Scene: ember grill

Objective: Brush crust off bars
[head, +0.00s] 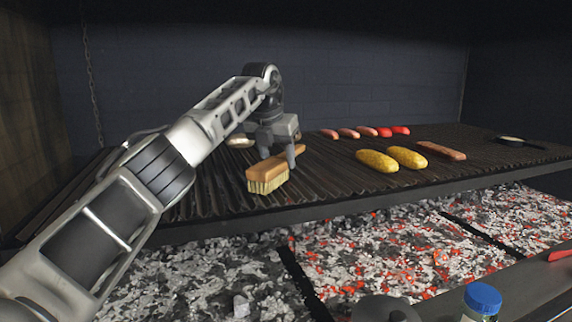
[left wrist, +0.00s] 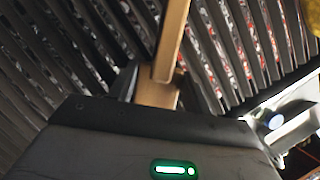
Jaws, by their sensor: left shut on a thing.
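A wooden brush (head: 267,174) with pale bristles is over the left part of the dark grill bars (head: 225,190). My left gripper (head: 279,158) is shut on the brush, with its fingers pointing down around the handle. The bristles face down, at or just above the bars near the front edge; I cannot tell whether they touch. In the left wrist view the brush's wooden handle (left wrist: 171,50) runs up over the bars (left wrist: 70,50). No crust can be made out on the bars. My right gripper is not in view.
Two corn cobs (head: 377,160), a sausage (head: 441,151), several red and pink pieces (head: 366,131) and a small pan (head: 510,140) lie on the grill to the right. Glowing coals (head: 380,255) lie below. A blue-capped jar (head: 483,300) stands at the front right.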

